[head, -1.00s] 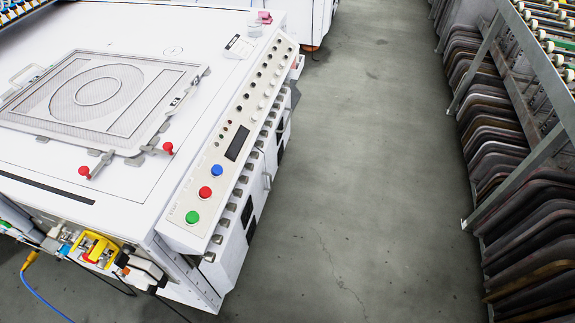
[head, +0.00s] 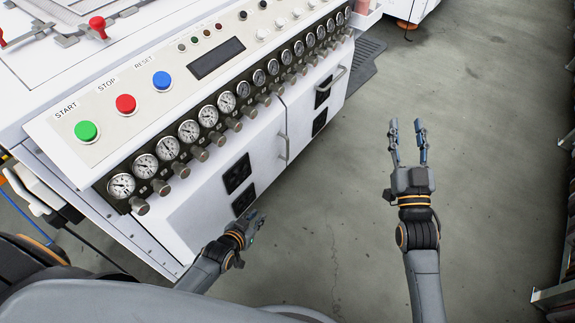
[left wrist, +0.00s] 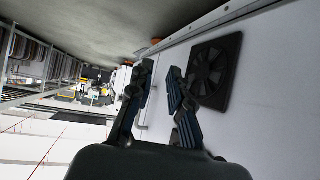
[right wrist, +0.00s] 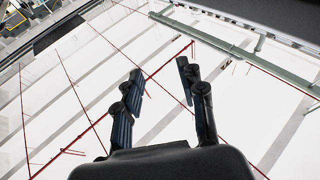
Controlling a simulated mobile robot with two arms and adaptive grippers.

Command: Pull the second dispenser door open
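The white machine's front has two white doors below a row of gauges. The nearer door (head: 262,165) has a grey bar handle (head: 283,147) and black fan vents. The farther door (head: 306,118) has a grey bar handle (head: 334,78) near its top and also looks closed. My left gripper (head: 254,224) is low in front of the nearer door, apart from its handle; in the left wrist view its fingers (left wrist: 160,85) are apart and empty, beside a fan vent (left wrist: 212,70). My right gripper (head: 408,135) is open and empty over the floor, right of the machine.
Above the doors are gauges with knobs (head: 188,131) and a panel with green, red and blue buttons (head: 125,104). The concrete floor (head: 480,180) right of the machine is clear. Racks (head: 556,296) stand at the right edge.

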